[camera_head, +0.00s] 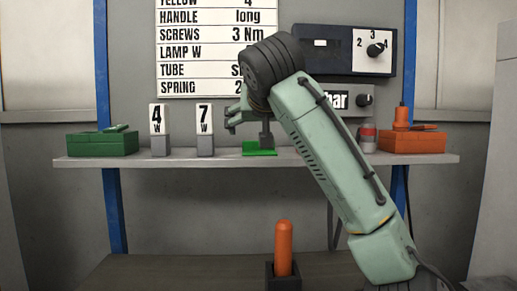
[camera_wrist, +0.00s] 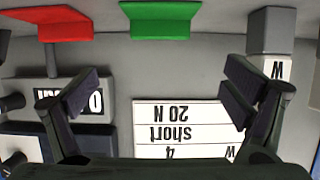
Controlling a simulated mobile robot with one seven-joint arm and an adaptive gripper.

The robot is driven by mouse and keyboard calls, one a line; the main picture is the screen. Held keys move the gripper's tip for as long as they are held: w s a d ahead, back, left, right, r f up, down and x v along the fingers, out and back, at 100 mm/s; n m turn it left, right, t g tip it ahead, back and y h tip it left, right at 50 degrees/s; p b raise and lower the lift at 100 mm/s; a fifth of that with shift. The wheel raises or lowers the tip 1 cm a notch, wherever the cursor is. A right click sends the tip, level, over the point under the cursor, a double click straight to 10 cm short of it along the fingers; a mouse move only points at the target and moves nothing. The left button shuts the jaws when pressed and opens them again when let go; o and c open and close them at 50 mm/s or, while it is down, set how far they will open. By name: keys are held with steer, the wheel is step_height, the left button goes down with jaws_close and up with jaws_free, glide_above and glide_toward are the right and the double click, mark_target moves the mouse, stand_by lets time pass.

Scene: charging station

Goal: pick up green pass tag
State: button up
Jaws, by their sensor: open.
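A green angled piece (camera_head: 259,150) sits on the shelf near the middle. It also shows at the top of the wrist view (camera_wrist: 173,21). It may be the pass tag, but no marking on it is readable. Another small green item (camera_head: 117,128) lies on the green box (camera_head: 103,144) at the left; I cannot tell what it is. My gripper (camera_head: 248,124) is near the middle green piece, in front of the sign wall. In the wrist view my gripper (camera_wrist: 162,92) has its fingers wide apart with nothing between them.
The wrist view is upside down and shows a red angled piece (camera_wrist: 50,24) beside the green one. The 7 W block (camera_head: 205,131) and 4 W block (camera_head: 160,131) stand left on the shelf (camera_head: 225,160). An orange box (camera_head: 412,142) stands right. An orange handle (camera_head: 284,247) stands below.

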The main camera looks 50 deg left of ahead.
mark_target(259, 151)
steer(key=x, duration=0.4)
steer(key=shift+p, duration=0.35)
steer(key=shift+f+p+x, duration=0.2)
steer(key=shift+p+x, duration=0.15)
steer(key=shift+x, duration=0.95)
steer(key=shift+f+p+x, duration=0.25)
steer(key=shift+p+x, duration=0.05)
steer(key=shift+x, duration=1)
steer(key=shift+s+d, duration=0.15)
steer(key=c, duration=1)
steer(key=shift+r, duration=0.1)
steer(key=shift+c, duration=0.2)
